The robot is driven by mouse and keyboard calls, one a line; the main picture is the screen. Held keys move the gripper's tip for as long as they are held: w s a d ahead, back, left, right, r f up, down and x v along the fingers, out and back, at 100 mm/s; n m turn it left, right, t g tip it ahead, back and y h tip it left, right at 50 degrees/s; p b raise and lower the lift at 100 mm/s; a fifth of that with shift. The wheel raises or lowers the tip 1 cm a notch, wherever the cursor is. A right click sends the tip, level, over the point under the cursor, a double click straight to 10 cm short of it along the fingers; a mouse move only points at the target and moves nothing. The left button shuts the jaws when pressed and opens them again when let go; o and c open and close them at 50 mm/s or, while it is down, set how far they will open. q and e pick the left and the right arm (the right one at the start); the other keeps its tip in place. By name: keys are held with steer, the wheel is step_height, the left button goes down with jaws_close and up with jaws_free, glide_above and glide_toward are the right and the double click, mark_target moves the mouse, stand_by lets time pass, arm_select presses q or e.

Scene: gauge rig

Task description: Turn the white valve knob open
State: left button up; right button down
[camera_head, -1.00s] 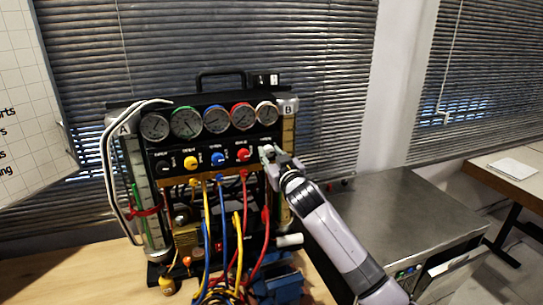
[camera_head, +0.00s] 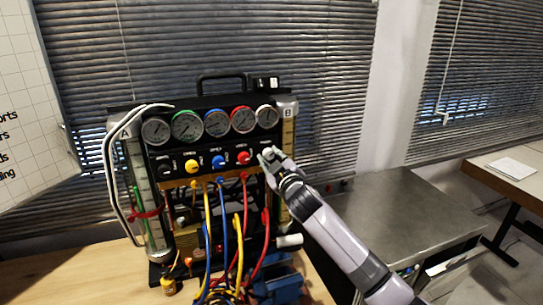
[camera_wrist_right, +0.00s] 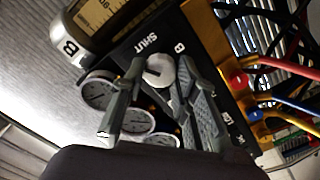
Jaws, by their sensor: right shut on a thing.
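The white valve knob (camera_wrist_right: 159,70) sits on the black panel of the gauge rig (camera_head: 200,160), near the printed words "SHUT" and "B" in the right wrist view. A pale line crosses its face. My right gripper (camera_wrist_right: 160,88) is shut on the knob, one finger on each side of it. In the head view my right gripper (camera_head: 269,159) is at the right end of the knob row and mostly hides the knob there. My left gripper is in neither view.
Blue (camera_head: 218,160), yellow (camera_head: 191,166) and red (camera_head: 243,158) knobs sit left of my right gripper. Several round gauges are above, and coloured hoses hang below. A metal cabinet top (camera_head: 400,205) at right is clear.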

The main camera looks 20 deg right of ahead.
steer(key=n+p, duration=0.2)
steer(key=n, duration=0.4)
steer(key=shift+n, duration=0.3)
steer(key=n+p, duration=0.2)
steer(key=n, duration=0.3)
steer(key=shift+f, duration=0.1)
steer(key=shift+n, duration=0.3)
steer(key=c, duration=1.2)
jaws_free()
steer(key=shift+c, duration=0.2)
steer(key=s, duration=1.2)
steer(key=shift+d, duration=0.2)
